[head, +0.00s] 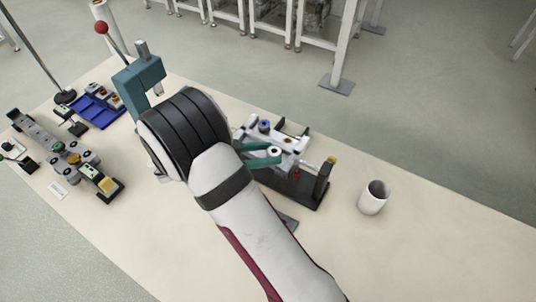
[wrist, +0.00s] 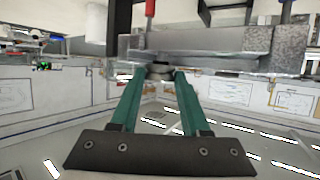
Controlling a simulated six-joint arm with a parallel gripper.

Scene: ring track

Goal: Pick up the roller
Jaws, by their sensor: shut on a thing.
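The roller (head: 274,151) shows in the head view as a small pale ring with a dark centre at the ring track fixture (head: 305,190). My gripper (head: 272,153) has its teal fingers on either side of it and is shut on it. In the wrist view the fingertips (wrist: 159,74) close around a small grey round part, the roller (wrist: 160,70), just under a grey metal block (wrist: 200,45). The block hides its upper part. I cannot tell whether the roller still touches the fixture. My arm hides the left part of the fixture in the head view.
A white cup (head: 373,198) stands right of the fixture. A teal press (head: 138,78) with a red-knobbed lever stands behind my arm. A blue tray (head: 97,110) and another long fixture (head: 66,155) are at the left. The table's right end is clear.

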